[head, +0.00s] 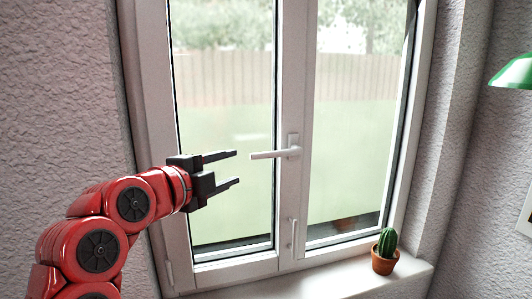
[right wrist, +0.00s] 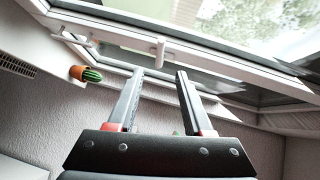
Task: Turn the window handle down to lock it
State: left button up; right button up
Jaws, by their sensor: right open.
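The white window handle (head: 272,154) is on the middle frame of the window. Its lever lies level and points left from its upright plate. It also shows in the right wrist view (right wrist: 160,48), beyond the fingertips. My right gripper (head: 237,167) is open and empty, just left of the lever's free end, with one finger higher and one lower. The lever's end lines up roughly with the gap and appears apart from the fingers. In the right wrist view the gripper (right wrist: 160,72) has clear space between its fingers. My left gripper is not in view.
A smaller white handle (head: 293,236) sits lower on the window frame (head: 287,200). A potted cactus (head: 385,252) stands at the right of the sill (head: 335,283). A green lamp shade (head: 513,73) is at the right edge. The space before the panes is clear.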

aim_at(262, 155)
jog(key=p+x, duration=0.4)
jog(key=x, duration=1)
jog(key=shift+w+r+p, duration=0.15)
jog(key=shift+p, duration=0.2)
jog(key=shift+w+f, duration=0.2)
jog(key=shift+w, duration=0.15)
jog(key=shift+c, duration=0.3)
grip_shut()
